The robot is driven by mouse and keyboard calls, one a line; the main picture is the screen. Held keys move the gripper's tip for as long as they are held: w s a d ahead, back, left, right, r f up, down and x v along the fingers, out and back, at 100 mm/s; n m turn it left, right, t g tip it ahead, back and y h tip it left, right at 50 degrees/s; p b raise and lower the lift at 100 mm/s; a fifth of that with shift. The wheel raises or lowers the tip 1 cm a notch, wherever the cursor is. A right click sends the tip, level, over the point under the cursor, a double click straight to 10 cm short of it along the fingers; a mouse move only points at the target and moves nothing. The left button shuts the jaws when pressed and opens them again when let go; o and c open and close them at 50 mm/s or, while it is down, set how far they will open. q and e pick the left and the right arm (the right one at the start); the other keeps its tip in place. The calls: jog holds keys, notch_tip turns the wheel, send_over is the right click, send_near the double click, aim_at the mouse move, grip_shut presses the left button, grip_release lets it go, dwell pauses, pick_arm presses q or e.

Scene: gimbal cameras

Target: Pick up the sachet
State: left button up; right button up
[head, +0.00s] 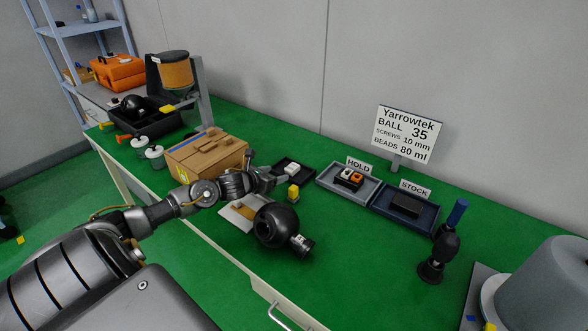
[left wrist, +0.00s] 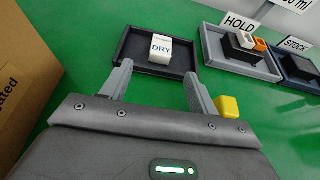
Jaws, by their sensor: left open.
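The sachet (left wrist: 161,49), a small white packet marked DRY, lies in a small black tray (left wrist: 127,57) in the left wrist view. In the head view the sachet (head: 293,170) shows small in the same black tray (head: 305,179) on the green bench. My left gripper (head: 277,178) is open, its fingers at the near side of the tray. In the left wrist view the open left gripper (left wrist: 158,77) has its two fingers spread to either side of the sachet's line, with nothing between them. My right gripper is not in view.
A yellow block (head: 293,193) sits close by the left gripper. A cardboard box (head: 206,152) stands to its left and a black ball-shaped device (head: 274,226) in front. HOLD (head: 332,184) and STOCK (head: 378,205) trays lie to the right.

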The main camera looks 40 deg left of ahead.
aim_at(288, 170)
pick_arm(q)
jog(key=shift+x, duration=1.25)
jog(key=shift+w+d, duration=0.1)
jog(key=shift+w, duration=0.1)
jog(key=p+x, duration=0.1)
jog(key=x, duration=0.3)
jog(key=shift+w+f, duration=0.25)
jog(key=shift+w, duration=0.1)
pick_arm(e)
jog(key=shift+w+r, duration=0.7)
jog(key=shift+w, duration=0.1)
pick_arm(q)
jog(key=c, duration=1.1)
jog(key=shift+o, duration=0.2)
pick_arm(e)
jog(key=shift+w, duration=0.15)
pick_arm(q)
jog(key=shift+r, duration=0.1)
